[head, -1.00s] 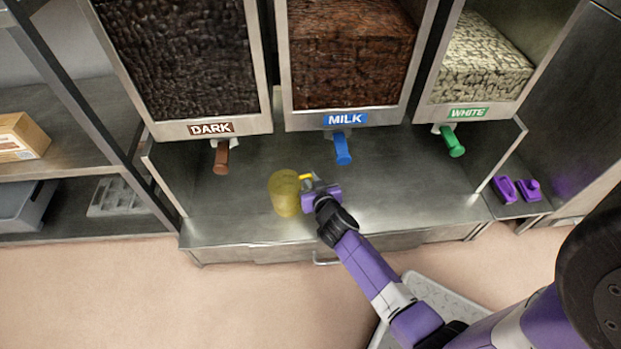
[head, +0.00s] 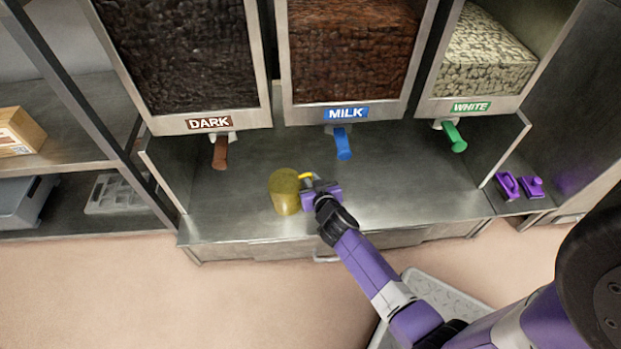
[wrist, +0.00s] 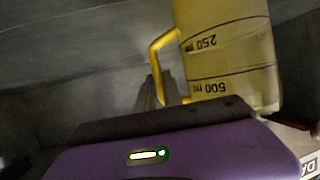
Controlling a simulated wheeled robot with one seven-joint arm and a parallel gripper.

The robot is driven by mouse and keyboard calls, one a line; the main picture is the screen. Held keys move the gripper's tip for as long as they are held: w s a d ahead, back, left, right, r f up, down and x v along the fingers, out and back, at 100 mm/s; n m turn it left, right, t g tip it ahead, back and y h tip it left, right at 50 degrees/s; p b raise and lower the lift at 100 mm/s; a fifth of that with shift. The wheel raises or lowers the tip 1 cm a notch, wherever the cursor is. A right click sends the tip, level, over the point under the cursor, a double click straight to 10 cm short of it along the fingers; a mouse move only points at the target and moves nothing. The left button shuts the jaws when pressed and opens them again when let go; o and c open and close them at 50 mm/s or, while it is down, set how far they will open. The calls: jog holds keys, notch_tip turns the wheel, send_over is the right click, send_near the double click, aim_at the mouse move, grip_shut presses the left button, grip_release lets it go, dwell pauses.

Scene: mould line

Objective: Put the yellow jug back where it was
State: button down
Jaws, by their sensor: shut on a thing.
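The yellow jug (head: 284,193) is a translucent cylinder with a yellow handle. It is upright at the front of the steel counter (head: 390,205), below and between the dark and milk dispensers. I cannot tell whether its base touches the counter. My gripper (head: 312,183) is to the right of the jug, shut on its handle. In the wrist view the jug (wrist: 235,60) fills the upper right, with its 250 and 500 marks upside down. My gripper (wrist: 152,93) reaches the handle there; the fingertips are partly hidden behind my purple gripper housing.
Dispensers marked DARK (head: 209,123), MILK (head: 346,113) and WHITE (head: 470,107) hang over the counter, with brown, blue and green levers. Purple items (head: 519,186) lie on a side ledge at right. A shelf at left holds a cardboard box (head: 20,131). The counter's right half is clear.

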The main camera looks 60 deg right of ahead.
jog(key=shift+f+b, duration=0.3)
jog(key=shift+f, duration=0.05)
jog(key=c, duration=1.4)
grip_release()
jog(key=p+v, duration=0.1)
jog(key=v, duration=0.6)
jog(key=shift+s+a+r+p, duration=0.15)
jog(key=shift+s+a+p, duration=0.1)
jog(key=shift+s+p, duration=0.1)
